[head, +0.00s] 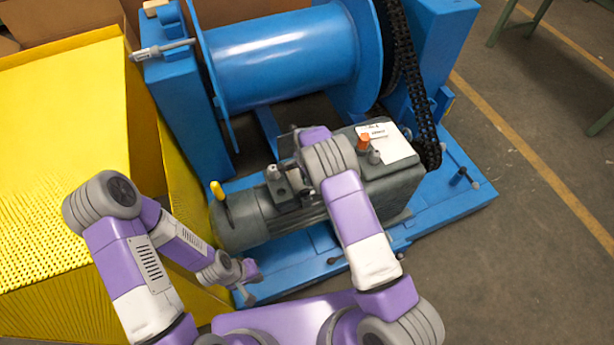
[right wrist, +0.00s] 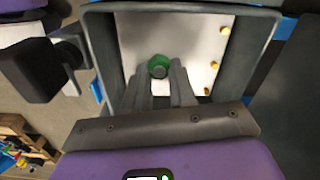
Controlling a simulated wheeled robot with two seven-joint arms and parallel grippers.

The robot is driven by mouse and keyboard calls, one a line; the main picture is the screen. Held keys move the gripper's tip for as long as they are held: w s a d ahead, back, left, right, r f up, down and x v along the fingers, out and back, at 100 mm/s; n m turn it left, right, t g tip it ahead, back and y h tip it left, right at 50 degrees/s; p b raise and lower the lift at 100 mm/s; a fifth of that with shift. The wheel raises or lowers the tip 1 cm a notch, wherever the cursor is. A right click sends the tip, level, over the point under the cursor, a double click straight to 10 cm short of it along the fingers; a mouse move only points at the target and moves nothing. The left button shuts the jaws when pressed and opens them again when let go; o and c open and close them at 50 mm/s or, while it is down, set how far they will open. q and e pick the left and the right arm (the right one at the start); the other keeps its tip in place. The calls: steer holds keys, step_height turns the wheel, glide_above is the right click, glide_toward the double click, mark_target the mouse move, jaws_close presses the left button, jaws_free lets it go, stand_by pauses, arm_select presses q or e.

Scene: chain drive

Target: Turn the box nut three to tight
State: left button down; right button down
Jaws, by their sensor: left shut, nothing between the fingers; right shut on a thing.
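In the right wrist view, an open grey box (right wrist: 105,50) with a pale inside lies ahead of my right gripper (right wrist: 160,80). Its fingers reach into the box and are shut on a green round piece with a dark end (right wrist: 158,66). Small brass-coloured nuts show on the right of the pale floor: an upper one (right wrist: 225,31), a middle one (right wrist: 214,65) and a lower one (right wrist: 207,90). I cannot tell which is box nut three. In the head view my right arm hides the box and right fingertips. My left gripper (head: 247,284) is shut and empty, low near the blue base.
A grey motor (head: 245,220) sits on the blue base frame (head: 455,205), below a blue drum (head: 285,60) with a black chain (head: 408,75). A yellow container (head: 65,120) stands at the left. Open floor (head: 540,200) lies at the right.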

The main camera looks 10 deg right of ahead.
steer(key=shift+w+r+m, duration=0.1)
steer(key=shift+r+m, duration=0.05)
steer(key=shift+m, duration=0.35)
stand_by(0.3)
steer(key=c, duration=1.2)
jaws_free()
steer(key=shift+o, duration=1.4)
steer(key=shift+r+p, duration=1.4)
steer(key=shift+r, duration=2.35)
